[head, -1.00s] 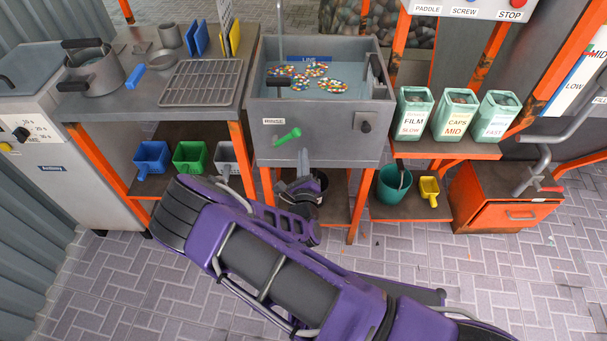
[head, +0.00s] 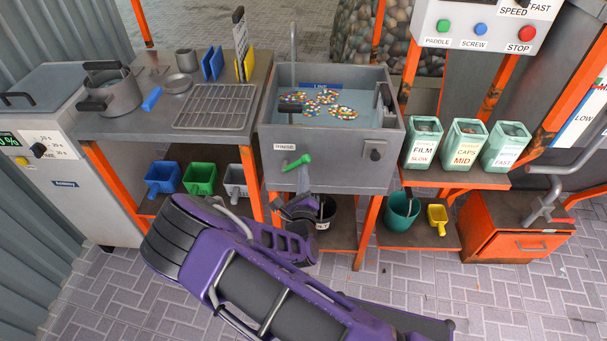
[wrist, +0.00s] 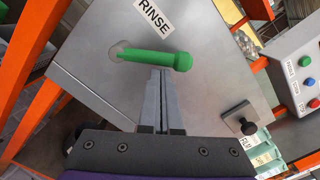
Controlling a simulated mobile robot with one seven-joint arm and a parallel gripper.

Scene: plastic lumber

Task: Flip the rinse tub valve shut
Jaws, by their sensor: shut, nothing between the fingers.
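The rinse tub (head: 330,172) is a grey metal basin with water and coloured bits in it. Its green valve handle (head: 297,162) sits on the front face below the RINSE label, tilted up to the right. In the wrist view the green handle (wrist: 150,57) lies across the picture, its knob end at the right. My gripper (wrist: 161,76) is shut and empty, its fingertips just under the handle near the knob end; I cannot tell whether they touch. In the head view my gripper (head: 303,178) is below the handle, in front of the tub.
Orange legs and a lower shelf with a dark bucket (head: 324,212) are under the tub. Labelled green bins (head: 465,144) stand to the right.

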